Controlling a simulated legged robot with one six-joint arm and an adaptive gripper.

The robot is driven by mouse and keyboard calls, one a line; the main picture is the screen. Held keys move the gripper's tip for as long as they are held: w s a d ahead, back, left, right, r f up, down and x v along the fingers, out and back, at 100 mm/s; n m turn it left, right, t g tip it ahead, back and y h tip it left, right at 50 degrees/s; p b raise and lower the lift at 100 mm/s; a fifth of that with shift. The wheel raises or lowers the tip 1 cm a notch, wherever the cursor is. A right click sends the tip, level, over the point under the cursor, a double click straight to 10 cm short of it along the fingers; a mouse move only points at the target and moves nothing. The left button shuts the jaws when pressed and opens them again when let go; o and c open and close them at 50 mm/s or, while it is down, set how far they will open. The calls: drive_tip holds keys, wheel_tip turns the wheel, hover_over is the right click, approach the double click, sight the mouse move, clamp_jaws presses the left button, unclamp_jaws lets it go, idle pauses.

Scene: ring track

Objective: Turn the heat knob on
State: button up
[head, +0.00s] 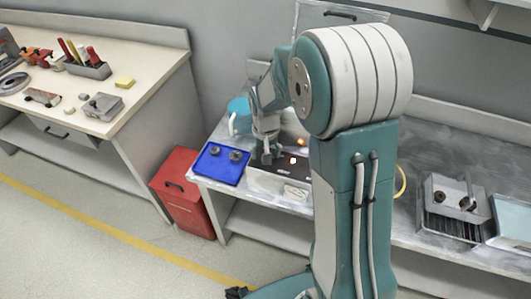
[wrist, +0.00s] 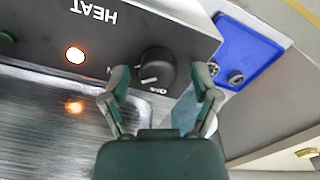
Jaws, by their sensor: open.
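The heat knob (wrist: 157,71) is a round black knob on a dark panel (wrist: 190,35) marked HEAT, seen upside down in the wrist view. A small label sits beside the knob, too blurred to read surely. An orange-white lamp (wrist: 75,55) glows on the same panel. My gripper (wrist: 159,82) is open, with one finger on each side of the knob; I cannot tell if they touch it. In the head view my gripper (head: 268,157) is at the dark-topped unit (head: 280,185) on the metal bench, and the knob is hidden there.
A blue tray (head: 212,172) with two dark round parts lies left of the unit. A teal container (head: 238,118) stands behind. A red box (head: 182,190) is on the floor. A metal fixture (head: 460,205) is at the right. A wooden bench (head: 130,110) with tools stands left.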

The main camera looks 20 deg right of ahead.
wheel_tip(320, 180, up, 12)
idle(0.5)
idle(0.3)
drive_tip(key=s+r+n+t, duration=0.1)
drive_tip(key=s+r, duration=0.3)
drive_tip(key=s, duration=0.6)
drive_tip(key=s+r+n+t, duration=0.1)
drive_tip(key=s+r+t, duration=0.3)
drive_tip(key=s, duration=0.7)
drive_tip(key=shift+r+t, duration=0.3)
